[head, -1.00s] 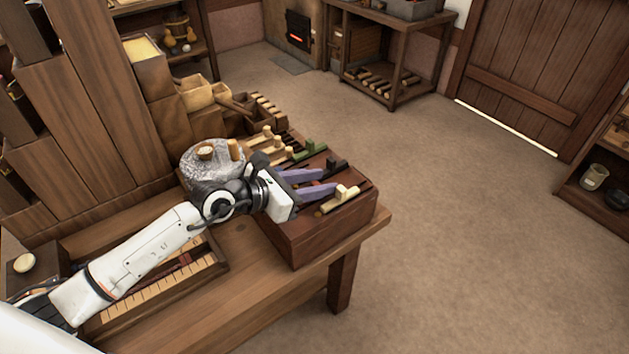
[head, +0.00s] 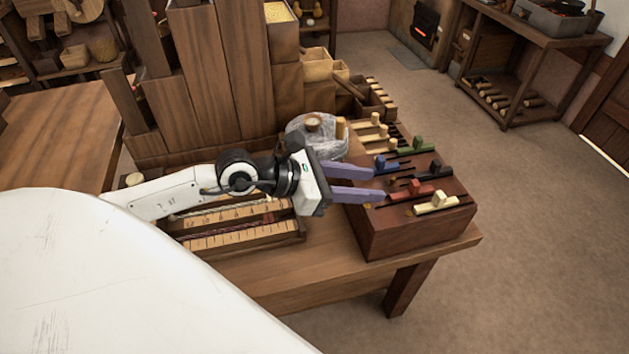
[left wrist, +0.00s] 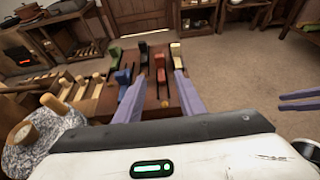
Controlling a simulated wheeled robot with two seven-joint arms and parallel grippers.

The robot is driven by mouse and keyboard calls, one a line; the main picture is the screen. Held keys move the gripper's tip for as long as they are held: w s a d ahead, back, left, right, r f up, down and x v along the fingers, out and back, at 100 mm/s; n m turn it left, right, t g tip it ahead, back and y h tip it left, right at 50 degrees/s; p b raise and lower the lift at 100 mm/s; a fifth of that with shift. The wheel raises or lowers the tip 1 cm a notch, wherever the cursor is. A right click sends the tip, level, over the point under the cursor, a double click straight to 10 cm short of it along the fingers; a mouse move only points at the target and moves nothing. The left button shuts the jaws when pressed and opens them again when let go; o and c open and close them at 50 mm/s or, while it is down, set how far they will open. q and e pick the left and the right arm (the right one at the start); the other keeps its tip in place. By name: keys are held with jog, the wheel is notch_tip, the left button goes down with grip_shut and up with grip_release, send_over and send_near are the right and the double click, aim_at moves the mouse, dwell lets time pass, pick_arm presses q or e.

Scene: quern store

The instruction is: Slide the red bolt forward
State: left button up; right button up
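The red bolt (head: 412,190) sits in its slot on top of a dark red-brown wooden box (head: 405,238), between the blue bolt (head: 384,165) and the cream bolt (head: 436,203). My left gripper (head: 378,184) is open, its two purple fingers reaching over the box's near side with tips just short of the red bolt's knob. In the left wrist view the red bolt (left wrist: 161,77) shows between the two fingers, with nothing held. My right gripper (left wrist: 298,101) shows only at the right edge of the left wrist view, two purple fingers apart and empty, away from the box.
Green (head: 418,146) and black (head: 434,171) bolts stand on the box's far side. A grey stone quern (head: 318,140) is close behind my left gripper. A slotted wooden tray (head: 245,238) lies on the bench (head: 330,278). The floor right of the bench is clear.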

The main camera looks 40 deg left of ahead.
pick_arm(q)
notch_tip(320, 180, up, 3)
jog(key=s+d+n+t+h+p, duration=0.2)
jog(key=s+n+p, duration=0.1)
jog(key=n, duration=0.5)
jog(key=s+a+f+n+t+y+p, duration=0.1)
jog(key=s+a+f+n+y+p, duration=0.2)
jog(key=n, duration=0.9)
jog(key=s+f+n+y+p, duration=0.25)
jog(key=f+n+y, duration=0.2)
jog(key=n, duration=0.75)
jog(key=s+d+f+n+g+p, duration=0.3)
jog(key=s+f+n, duration=0.5)
jog(key=s, duration=0.3)
jog(key=shift+d+n+g+p, duration=0.4)
jog(key=shift+d+n+g, duration=0.2)
jog(key=shift+d+g, duration=0.25)
jog(key=shift+a+f+y, duration=0.1)
jog(key=shift+y, duration=0.15)
